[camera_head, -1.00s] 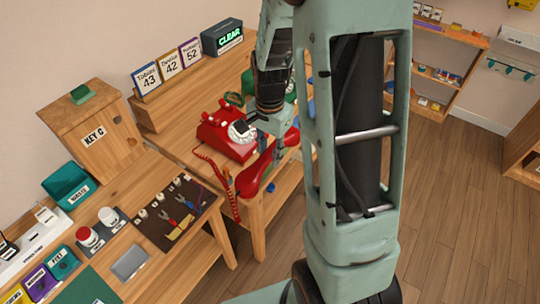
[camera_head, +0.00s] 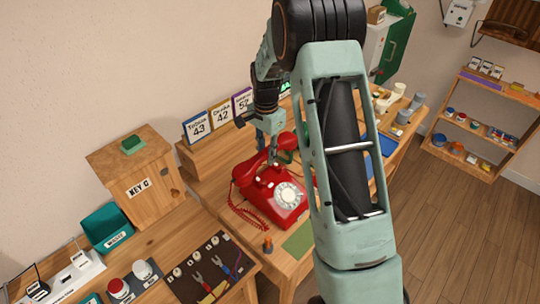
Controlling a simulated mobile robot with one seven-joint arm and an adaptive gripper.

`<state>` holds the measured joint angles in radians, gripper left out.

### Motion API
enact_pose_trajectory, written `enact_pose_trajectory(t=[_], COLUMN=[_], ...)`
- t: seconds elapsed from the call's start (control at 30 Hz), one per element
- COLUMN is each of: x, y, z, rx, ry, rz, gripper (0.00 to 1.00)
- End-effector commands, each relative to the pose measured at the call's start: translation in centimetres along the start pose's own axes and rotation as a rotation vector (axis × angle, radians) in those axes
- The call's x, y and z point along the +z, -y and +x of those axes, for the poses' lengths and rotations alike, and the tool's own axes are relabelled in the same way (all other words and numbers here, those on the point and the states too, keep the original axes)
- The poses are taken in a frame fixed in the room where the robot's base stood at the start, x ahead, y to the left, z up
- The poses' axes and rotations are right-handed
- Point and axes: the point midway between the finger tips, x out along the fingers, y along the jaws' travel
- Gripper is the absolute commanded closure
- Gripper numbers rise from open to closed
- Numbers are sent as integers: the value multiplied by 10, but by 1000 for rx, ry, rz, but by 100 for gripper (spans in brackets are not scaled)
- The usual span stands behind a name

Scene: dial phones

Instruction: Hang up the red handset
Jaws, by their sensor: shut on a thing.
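The red phone (camera_head: 285,216) with a white dial stands on the wooden table, its dial facing front right. My gripper (camera_head: 272,153) is shut on the red handset (camera_head: 246,171), which is tilted, its right end higher. The handset is at the back of the phone, just above and behind the cradle; I cannot tell whether it touches. Its middle is partly hidden by my gripper. The red coiled cord (camera_head: 243,216) hangs at the phone's left side.
Number cards (camera_head: 221,114) stand on a raised shelf behind the phone. A wooden key box (camera_head: 140,180) is at left, with a tool mat (camera_head: 208,270) in front. A green mat (camera_head: 299,240) lies before the phone. My arm hides the table's right part.

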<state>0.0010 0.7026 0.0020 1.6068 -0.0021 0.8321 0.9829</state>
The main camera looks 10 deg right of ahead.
Motion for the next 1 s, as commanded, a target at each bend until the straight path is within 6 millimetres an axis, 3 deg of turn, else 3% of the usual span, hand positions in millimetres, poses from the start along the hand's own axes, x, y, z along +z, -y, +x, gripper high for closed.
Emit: enact_pose_trajectory(t=[0.6,1.0], x=[0,0], y=[0,0], z=[48,50], rx=[-1,-1], ry=[0,0], rz=[-1,0], gripper=[100,100])
